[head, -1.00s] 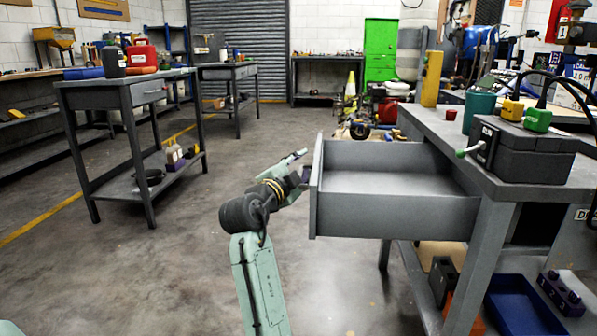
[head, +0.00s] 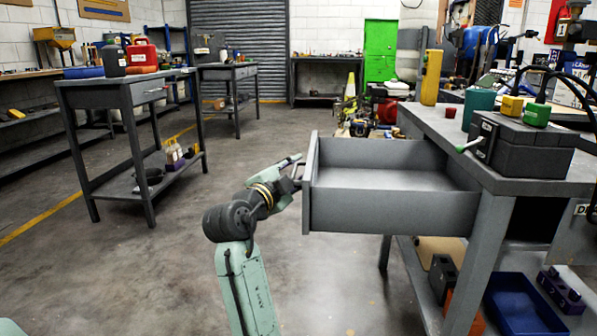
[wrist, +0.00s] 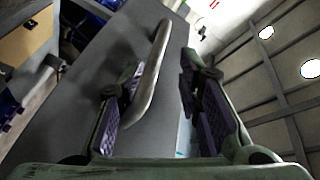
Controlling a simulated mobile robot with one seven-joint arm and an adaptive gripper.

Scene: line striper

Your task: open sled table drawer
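The grey drawer (head: 390,210) is pulled far out of the grey table (head: 495,180) on the right, and its inside is empty. Its front panel (head: 309,190) faces left, toward my gripper (head: 296,172). In the wrist view the metal bar handle (wrist: 152,75) crosses the drawer front (wrist: 75,85) and runs between my two purple-padded fingers. My gripper (wrist: 165,115) is open around the handle. The handle lies close to the left finger, with a clear gap to the right finger. I cannot tell whether the left finger touches it.
A black box (head: 525,145) with yellow and green parts, a teal cup (head: 478,108) and a yellow block (head: 431,77) stand on the table. A blue tray (head: 520,305) is on its lower shelf. Another workbench (head: 125,85) stands at left. The floor between is clear.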

